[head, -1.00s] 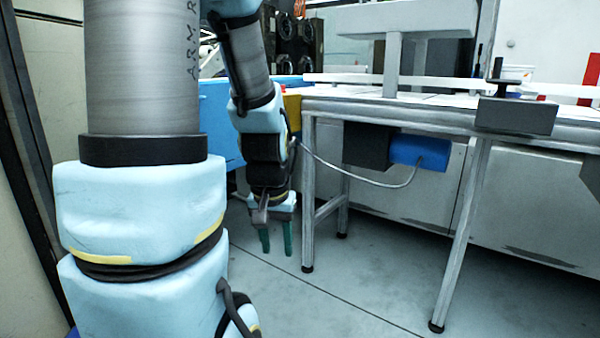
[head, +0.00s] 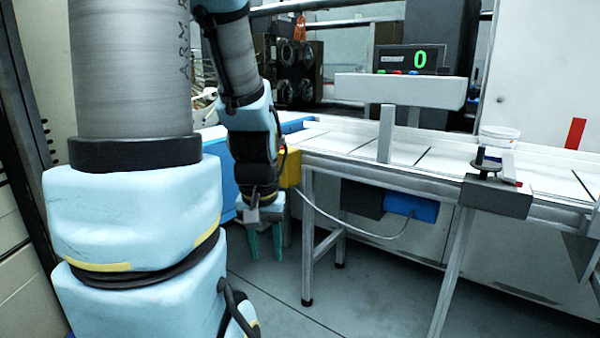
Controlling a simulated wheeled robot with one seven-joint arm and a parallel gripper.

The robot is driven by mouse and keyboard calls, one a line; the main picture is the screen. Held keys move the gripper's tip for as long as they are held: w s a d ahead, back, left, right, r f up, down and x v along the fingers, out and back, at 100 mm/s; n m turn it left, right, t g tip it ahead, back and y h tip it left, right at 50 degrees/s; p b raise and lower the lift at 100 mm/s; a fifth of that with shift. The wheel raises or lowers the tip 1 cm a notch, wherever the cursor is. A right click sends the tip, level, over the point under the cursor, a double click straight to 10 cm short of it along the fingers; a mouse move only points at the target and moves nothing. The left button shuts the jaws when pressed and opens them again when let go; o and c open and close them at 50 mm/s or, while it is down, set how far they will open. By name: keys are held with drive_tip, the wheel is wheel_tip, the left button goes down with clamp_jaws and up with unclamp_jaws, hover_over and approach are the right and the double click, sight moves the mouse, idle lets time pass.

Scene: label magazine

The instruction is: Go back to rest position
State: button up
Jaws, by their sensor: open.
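My gripper (head: 265,246) hangs at the end of my arm, its two green fingers pointing down and apart with nothing between them. It is left of the conveyor table's near leg, above the grey floor. My arm's large light-blue and grey links fill the left of the head view and hide what lies behind them.
The conveyor table (head: 345,145) runs along the right, its legs standing on the floor. A white tub (head: 499,138) stands near a grey bracket (head: 495,197) at its edge. A display (head: 410,60) reads 0. A blue box (head: 219,172) stands behind my arm. Floor is clear in front.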

wheel_tip(320, 180, up, 17)
drive_tip(key=p, duration=1.4)
drive_tip(key=shift+p, duration=0.35)
